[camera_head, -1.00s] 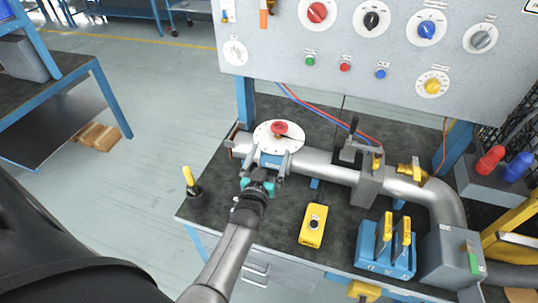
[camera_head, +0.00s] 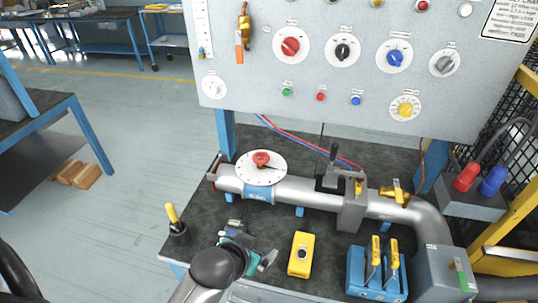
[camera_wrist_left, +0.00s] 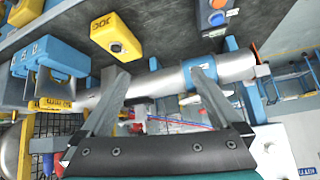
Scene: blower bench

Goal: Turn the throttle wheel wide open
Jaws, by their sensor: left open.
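The throttle wheel is a red knob (camera_head: 261,158) on a round white dial plate (camera_head: 262,170), on top of the left end of the grey pipe (camera_head: 290,189). My left gripper (camera_head: 252,245) is in front of the pipe, near the bench's front edge, clear of the wheel. Its fingers are apart and hold nothing. In the left wrist view both fingers (camera_wrist_left: 160,80) are spread, with the pipe (camera_wrist_left: 160,82) and its blue clamp (camera_wrist_left: 202,72) beyond them. I cannot make out the wheel in that view. My right gripper is not in view.
A lever valve (camera_head: 333,165) and brass fitting (camera_head: 395,193) sit along the pipe to the right. A yellow box (camera_head: 301,255), a blue block with yellow handles (camera_head: 377,272) and a black cup with a yellow-handled tool (camera_head: 178,232) stand in front. A grey control panel (camera_head: 320,90) rises behind.

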